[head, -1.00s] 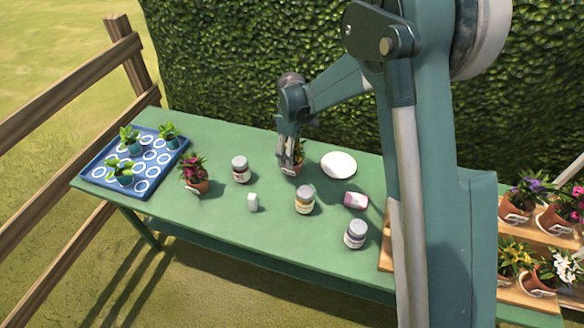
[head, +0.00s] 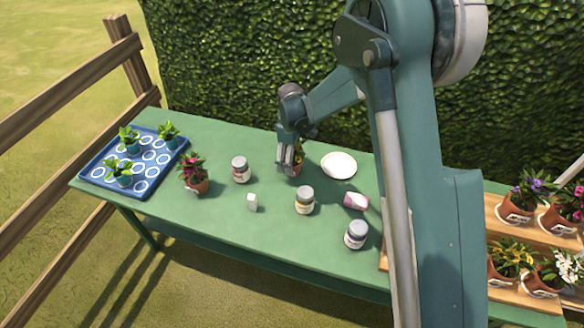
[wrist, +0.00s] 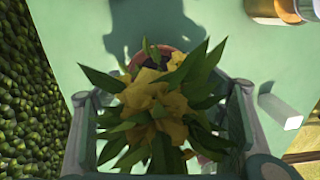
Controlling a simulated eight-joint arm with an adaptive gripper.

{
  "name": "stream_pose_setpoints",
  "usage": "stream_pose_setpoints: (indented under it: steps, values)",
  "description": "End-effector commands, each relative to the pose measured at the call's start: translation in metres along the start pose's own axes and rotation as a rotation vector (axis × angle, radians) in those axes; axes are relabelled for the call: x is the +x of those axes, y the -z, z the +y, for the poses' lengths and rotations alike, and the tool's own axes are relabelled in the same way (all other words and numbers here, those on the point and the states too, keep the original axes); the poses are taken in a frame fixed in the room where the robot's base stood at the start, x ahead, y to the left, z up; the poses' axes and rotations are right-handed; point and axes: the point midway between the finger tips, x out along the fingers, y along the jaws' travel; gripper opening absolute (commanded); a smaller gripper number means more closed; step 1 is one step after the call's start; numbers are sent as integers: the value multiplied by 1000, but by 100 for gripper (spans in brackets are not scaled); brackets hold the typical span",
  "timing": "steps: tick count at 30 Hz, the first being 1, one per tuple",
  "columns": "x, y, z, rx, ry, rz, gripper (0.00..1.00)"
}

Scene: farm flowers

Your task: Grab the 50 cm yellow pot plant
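A potted plant with yellow flowers (wrist: 155,105) and pointed green leaves fills the middle of the wrist view. Part of its reddish pot rim shows beyond the leaves. My gripper (wrist: 162,92) is open, with one finger on each side of the plant. The fingers stand wide apart; leaves hide whether either touches the pot. In the head view my gripper (head: 290,163) points down at this plant (head: 299,150) on the green table, partly hiding it. Another yellow-flowered pot plant (head: 517,256) sits on the wooden rack at right. I cannot read any height.
The green table (head: 225,140) holds a white plate (head: 339,165) right of my gripper, jars (head: 241,170), a white block (head: 252,202) and a pink-and-white item (head: 355,201). A red-flowered pot (head: 194,174) and blue seedling tray (head: 100,172) are left. A hedge (head: 230,60) rises behind.

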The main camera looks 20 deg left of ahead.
Motion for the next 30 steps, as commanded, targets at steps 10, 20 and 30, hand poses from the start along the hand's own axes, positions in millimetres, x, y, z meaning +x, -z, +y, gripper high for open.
stream_pose_setpoints:
  steps: [10,20,30]
  values:
    - [0,0,0,0,0,0,32]
    - [-6,0,0,0,0,0,32]
    - [-46,0,0,0,0,0,32]
